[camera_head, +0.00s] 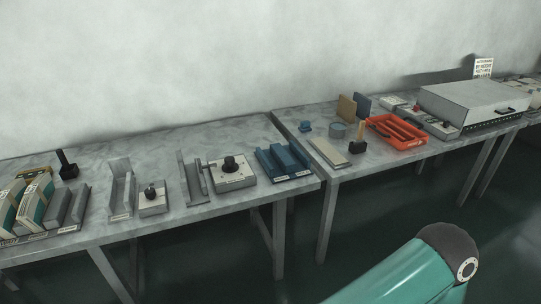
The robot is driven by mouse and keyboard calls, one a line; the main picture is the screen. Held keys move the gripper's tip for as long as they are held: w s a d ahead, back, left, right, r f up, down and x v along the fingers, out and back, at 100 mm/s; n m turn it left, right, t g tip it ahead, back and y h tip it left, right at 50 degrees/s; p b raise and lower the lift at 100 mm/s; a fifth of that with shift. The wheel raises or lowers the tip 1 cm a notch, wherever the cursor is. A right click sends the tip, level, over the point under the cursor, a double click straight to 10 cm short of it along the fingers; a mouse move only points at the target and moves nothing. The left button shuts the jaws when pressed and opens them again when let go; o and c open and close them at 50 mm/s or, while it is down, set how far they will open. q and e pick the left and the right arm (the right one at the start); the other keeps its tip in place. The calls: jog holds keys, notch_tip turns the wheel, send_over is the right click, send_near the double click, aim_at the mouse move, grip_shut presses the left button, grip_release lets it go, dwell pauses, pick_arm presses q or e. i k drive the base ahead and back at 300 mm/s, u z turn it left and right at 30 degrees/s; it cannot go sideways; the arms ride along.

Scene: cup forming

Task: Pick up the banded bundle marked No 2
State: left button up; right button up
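The left one (9,207) is partly cut by the picture's edge. Their markings are too small to read, so I cannot tell which is No 2. Neither of my grippers is in view. Only a teal link of one of my arms shows at the bottom right, well away from the bundles.
Beside the bundles are grey blocks, a black stamp-like tool (67,165), upright grey brackets (121,190) and a box with a black knob (232,173). Blue blocks (283,161) lie near the table's right end. The second table holds an orange tray (397,131) and a large grey case (470,101).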

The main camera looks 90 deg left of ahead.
aim_at(35, 204)
jog(key=z, duration=0.6)
jog(key=i, duration=0.25)
jog(key=u, duration=3)
jog(key=i, duration=0.35)
jog(key=u, duration=3)
jog(key=i, duration=1.1)
jog(key=z, duration=0.7)
